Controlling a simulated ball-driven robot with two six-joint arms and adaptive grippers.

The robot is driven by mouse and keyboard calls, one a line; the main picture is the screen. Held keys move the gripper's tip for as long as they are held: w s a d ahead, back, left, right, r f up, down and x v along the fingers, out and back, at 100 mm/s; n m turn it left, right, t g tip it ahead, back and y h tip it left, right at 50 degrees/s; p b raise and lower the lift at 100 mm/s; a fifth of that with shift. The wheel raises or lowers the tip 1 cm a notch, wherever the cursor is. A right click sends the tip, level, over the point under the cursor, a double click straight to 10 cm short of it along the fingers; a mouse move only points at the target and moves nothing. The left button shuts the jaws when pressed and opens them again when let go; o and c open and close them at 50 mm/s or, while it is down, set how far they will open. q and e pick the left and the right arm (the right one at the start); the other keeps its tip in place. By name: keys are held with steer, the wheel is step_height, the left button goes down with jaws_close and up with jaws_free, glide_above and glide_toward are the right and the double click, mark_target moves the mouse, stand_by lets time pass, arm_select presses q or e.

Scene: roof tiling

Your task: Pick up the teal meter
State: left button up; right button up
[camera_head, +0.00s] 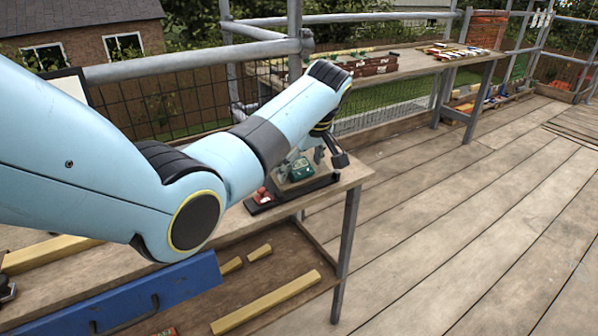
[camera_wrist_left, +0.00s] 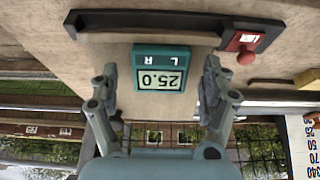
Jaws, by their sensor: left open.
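The teal meter (camera_head: 301,169) is a small box on the wooden bench, near its right end. In the left wrist view the teal meter (camera_wrist_left: 161,70) shows a display reading 25.0, upside down. My left gripper (camera_head: 325,160) is over the bench end at the meter. In the left wrist view its two fingers (camera_wrist_left: 160,85) are apart, one on each side of the meter, with a gap on both sides. I cannot tell whether they reach down to its level. My right gripper is not in view.
A black bracket with a red knob (camera_wrist_left: 246,57) lies beside the meter on the bench (camera_head: 355,174). A second bench (camera_head: 415,65) with tools stands behind. The decking at right is clear.

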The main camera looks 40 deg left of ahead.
arm_select(q)
steer(key=c, duration=1.3)
